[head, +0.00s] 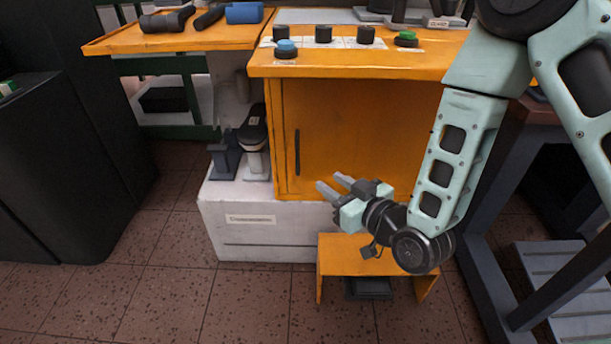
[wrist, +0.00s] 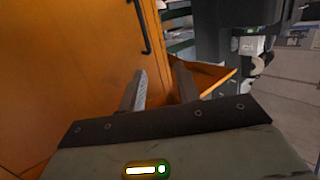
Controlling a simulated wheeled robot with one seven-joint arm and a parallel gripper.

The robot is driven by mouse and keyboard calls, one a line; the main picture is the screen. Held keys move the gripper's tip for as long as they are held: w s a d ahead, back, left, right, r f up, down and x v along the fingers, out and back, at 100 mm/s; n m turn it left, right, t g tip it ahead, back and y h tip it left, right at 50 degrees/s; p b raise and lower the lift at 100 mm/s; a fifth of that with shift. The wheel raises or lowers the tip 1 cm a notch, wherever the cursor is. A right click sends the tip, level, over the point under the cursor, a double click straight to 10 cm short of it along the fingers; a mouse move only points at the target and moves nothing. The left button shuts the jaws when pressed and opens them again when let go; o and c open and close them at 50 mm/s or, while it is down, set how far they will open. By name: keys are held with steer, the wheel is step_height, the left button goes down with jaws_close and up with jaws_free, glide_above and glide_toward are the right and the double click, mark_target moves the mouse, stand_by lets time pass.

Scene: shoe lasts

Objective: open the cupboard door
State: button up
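The cupboard door (head: 345,135) is an orange panel under the orange worktop, and it looks shut. Its dark upright bar handle (head: 297,152) sits near the door's left edge. My gripper (head: 329,183) is in front of the door's lower part, to the right of and below the handle, apart from it. Its two fingers are parted with nothing between them. In the wrist view, the door (wrist: 75,70) fills the left side, and the handle (wrist: 143,27) shows at the top, beyond the parted fingertips (wrist: 160,72).
A small orange stool (head: 345,258) stands on the floor below my gripper. A white plinth (head: 245,222) lies under the cupboard, with a dark device (head: 253,130) on its left part. A dark table frame (head: 500,260) stands at the right. Tiled floor is clear at front left.

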step_height(320, 180, down, 3)
steer(key=d+t+b, duration=0.1)
steer(key=t+b, duration=0.1)
steer(key=b, duration=0.3)
glide_toward(298, 150)
steer(key=shift+m, duration=0.4)
steer(key=x, duration=0.9)
steer(key=shift+d, duration=0.1)
jaws_close()
